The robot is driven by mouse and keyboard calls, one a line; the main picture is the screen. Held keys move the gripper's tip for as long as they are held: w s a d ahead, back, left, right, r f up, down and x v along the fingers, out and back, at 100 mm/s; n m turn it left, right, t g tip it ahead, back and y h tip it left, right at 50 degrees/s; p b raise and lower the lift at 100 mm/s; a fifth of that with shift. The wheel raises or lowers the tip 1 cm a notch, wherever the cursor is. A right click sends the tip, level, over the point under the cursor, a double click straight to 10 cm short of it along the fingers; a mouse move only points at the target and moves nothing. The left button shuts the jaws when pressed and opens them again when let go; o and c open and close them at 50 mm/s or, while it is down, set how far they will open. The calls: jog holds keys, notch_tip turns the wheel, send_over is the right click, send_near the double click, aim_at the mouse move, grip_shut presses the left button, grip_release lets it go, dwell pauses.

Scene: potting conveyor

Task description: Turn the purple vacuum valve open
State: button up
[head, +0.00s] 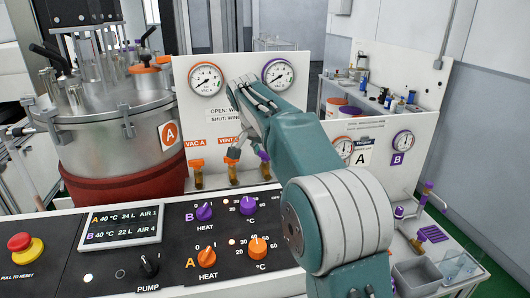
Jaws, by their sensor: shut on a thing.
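A row of small brass valves stands at the foot of the white gauge panel (221,127). The left valve (197,168) has an orange handle under the VAC A label. The middle valve (233,160) also has an orange handle, under the VENT label. The purple valve (263,157) is at the right of the row, partly behind my arm. My gripper (246,148) is low at the panel, beside the purple handle. It appears shut on that handle, but my arm hides much of the contact. The label above the purple valve is hidden.
A steel vessel (100,130) marked A stands at the left. The control console (120,270) with knobs and a red stop button (19,242) runs across the front. Two gauges sit above the valves. A side bench with trays (415,275) and another purple-handled fitting (427,188) is at the right.

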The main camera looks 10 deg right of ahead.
jog(key=m, duration=0.1)
jog(key=m+g, duration=0.1)
jog(key=m, duration=0.1)
jog(key=shift+w+a+f+m+h, duration=0.1)
jog(key=shift+f+m+h, duration=0.1)
jog(key=shift+m+h, duration=0.1)
jog(key=shift+m+g, duration=0.8)
jog(key=shift+m, duration=0.9)
jog(key=shift+r, duration=0.1)
jog(key=o, duration=1.1)
jog(key=shift+w+a, duration=0.1)
jog(key=shift+o, duration=0.2)
jog(key=shift+r, duration=0.1)
